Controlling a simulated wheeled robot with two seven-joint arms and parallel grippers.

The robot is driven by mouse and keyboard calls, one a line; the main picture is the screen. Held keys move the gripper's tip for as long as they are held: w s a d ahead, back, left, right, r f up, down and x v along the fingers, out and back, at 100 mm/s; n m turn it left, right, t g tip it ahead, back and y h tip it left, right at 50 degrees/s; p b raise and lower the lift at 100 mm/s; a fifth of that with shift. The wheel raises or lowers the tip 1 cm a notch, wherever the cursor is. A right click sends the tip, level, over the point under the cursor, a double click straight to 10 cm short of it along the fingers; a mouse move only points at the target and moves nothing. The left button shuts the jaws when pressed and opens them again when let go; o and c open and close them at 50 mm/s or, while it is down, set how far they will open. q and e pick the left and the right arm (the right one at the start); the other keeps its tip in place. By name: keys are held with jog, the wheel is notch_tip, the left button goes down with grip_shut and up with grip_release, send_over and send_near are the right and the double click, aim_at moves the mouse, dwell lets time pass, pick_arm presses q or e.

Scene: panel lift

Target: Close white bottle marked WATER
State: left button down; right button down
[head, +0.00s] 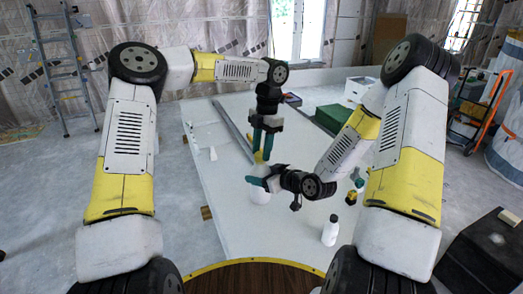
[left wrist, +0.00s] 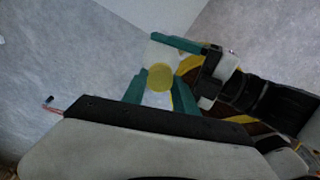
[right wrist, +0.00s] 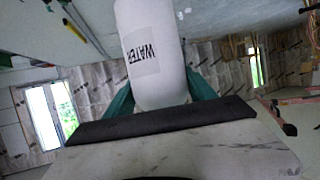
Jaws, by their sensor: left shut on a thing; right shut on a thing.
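The white bottle marked WATER (right wrist: 155,45) is held between the teal fingers of my right gripper (right wrist: 160,98); its label appears upside down in the right wrist view. In the head view the bottle's white body (head: 260,194) shows below my right gripper (head: 262,178). My left gripper (head: 262,148) points down from above and is shut on a yellow cap (left wrist: 159,77). The cap is over the bottle's top end; in the left wrist view white surface (left wrist: 159,52) shows beside it. Whether the cap touches the neck is hidden by the fingers.
Another white bottle (head: 330,231) stands on the pale panel (head: 225,215) at right. Small yellow and black items (head: 351,197) lie near my right arm. A green box (head: 335,119) and white containers (head: 358,88) are at the back. The panel's left side is mostly clear.

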pick_arm(q)
jog(key=c, duration=1)
grip_release()
jog(key=shift+o, duration=0.2)
jog(key=shift+r, duration=0.15)
jog(key=shift+r, duration=2.1)
jog(key=shift+c, duration=0.5)
